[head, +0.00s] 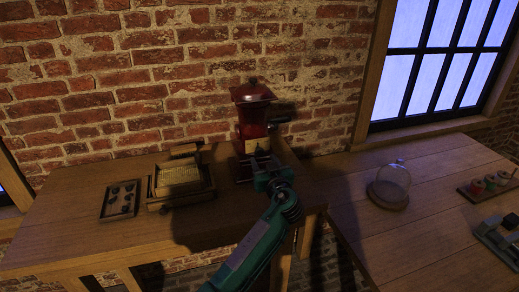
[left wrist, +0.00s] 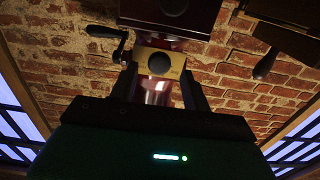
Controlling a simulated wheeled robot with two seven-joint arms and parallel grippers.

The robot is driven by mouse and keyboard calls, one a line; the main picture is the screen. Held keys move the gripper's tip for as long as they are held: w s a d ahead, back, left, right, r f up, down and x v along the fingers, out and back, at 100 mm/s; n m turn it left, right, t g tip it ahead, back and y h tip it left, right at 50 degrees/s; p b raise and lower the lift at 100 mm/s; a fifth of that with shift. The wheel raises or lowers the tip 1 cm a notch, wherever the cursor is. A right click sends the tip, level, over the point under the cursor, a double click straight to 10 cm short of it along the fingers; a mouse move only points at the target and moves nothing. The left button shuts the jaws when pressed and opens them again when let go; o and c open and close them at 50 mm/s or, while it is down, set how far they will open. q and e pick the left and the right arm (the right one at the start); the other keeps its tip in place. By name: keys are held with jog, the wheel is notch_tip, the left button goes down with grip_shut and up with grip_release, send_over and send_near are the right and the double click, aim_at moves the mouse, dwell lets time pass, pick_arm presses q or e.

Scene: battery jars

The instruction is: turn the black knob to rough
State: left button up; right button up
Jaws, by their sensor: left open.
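A tall dark red grinder (head: 252,112) stands at the right back of the wooden bench, against the brick wall. A pale brass plate (head: 257,146) sits on its front; any lettering is too small to read. In the left wrist view the round black knob (left wrist: 159,63) shows on this plate. My left gripper (head: 264,162) is right in front of the plate and hides much of it in the head view. In the wrist view the open fingers of my left gripper (left wrist: 160,75) stand either side of the knob, with gaps visible. My right gripper is not in view.
The grinder's crank (head: 279,119) sticks out to its right. A wooden box (head: 181,182) and a tray with dark pieces (head: 120,200) lie to the left. A glass dome (head: 394,178) stands on the right table, which has clear space around it.

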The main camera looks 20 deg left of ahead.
aim_at(260, 154)
pick_arm(q)
jog(key=p+x, duration=0.1)
jog(key=x, duration=0.3)
jog(key=shift+w+a+r, duration=0.1)
jog(key=shift+w+a, duration=0.1)
jog(key=shift+w, duration=0.15)
jog(key=shift+w+a, duration=0.2)
jog(key=shift+w, duration=0.05)
jog(key=c, duration=0.9)
